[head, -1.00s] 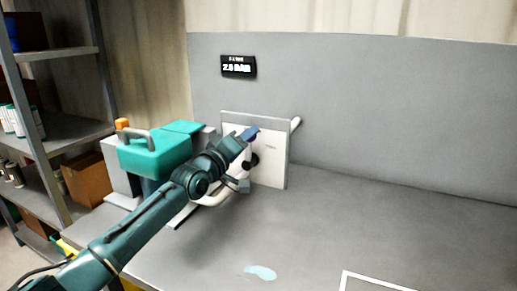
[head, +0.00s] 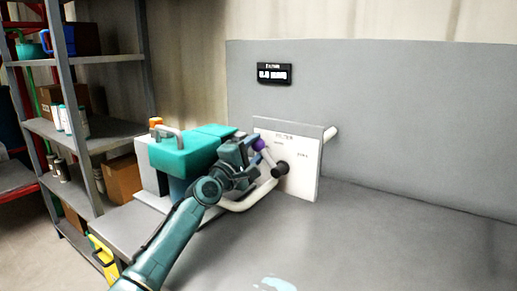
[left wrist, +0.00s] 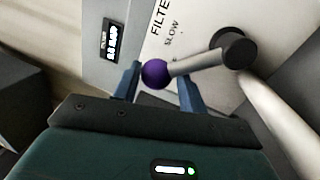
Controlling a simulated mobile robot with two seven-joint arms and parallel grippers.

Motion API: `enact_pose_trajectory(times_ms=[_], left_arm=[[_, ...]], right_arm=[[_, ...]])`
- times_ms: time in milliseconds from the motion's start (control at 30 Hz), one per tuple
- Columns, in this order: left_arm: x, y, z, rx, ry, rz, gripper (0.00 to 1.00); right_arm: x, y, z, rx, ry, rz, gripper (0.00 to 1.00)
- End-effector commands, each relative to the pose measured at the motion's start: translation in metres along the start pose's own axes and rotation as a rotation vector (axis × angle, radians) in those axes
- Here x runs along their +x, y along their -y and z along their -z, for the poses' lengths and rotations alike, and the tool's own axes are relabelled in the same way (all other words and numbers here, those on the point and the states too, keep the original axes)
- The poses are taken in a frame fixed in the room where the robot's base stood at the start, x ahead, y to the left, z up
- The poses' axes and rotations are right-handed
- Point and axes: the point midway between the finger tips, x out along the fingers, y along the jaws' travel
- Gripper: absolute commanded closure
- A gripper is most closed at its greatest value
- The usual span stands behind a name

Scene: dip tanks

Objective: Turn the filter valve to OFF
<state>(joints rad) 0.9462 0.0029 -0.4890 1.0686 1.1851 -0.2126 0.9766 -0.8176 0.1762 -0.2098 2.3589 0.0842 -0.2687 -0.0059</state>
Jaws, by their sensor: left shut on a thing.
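The filter valve is a white panel (head: 308,180) with a black hub (head: 280,169) and a pale lever (head: 268,157) ending in a purple ball (head: 258,144). The lever points up and left from the hub in the head view. My left gripper (head: 254,151) is shut on the purple ball. In the left wrist view the ball (left wrist: 155,74) sits between the two blue fingers, and the lever (left wrist: 197,63) runs right to the hub (left wrist: 236,48). "FILTE" and "SLOW" show there; no OFF mark is readable. My right gripper is out of view.
A small black display (head: 274,74) hangs on the grey back wall (head: 400,110); its digits are blurred. A teal pump-like unit (head: 185,153) stands left of the panel, and a white pipe (head: 250,202) bends below. The bench (head: 390,235) is clear on the right.

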Motion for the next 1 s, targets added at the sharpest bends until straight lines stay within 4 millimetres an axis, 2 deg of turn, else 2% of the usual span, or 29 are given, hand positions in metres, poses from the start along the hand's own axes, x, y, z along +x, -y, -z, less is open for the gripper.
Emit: enact_pose_trajectory(times_ms=[33,700,733,1000], left_arm=[[0.0013,0.0035,-0.0080,-0.029,0.014,0.006,0.99],[0.0009,0.0061,-0.0039,-0.088,0.001,0.004,0.99],[0.0009,0.0061,-0.0039,-0.088,0.001,0.004,0.57],[0.0005,0.0048,-0.0012,-0.081,-0.004,0.002,0.38]], right_arm=[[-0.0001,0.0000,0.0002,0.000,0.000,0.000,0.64],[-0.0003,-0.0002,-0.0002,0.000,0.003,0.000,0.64],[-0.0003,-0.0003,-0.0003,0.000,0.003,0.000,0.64],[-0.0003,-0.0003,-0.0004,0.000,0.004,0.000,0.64]])
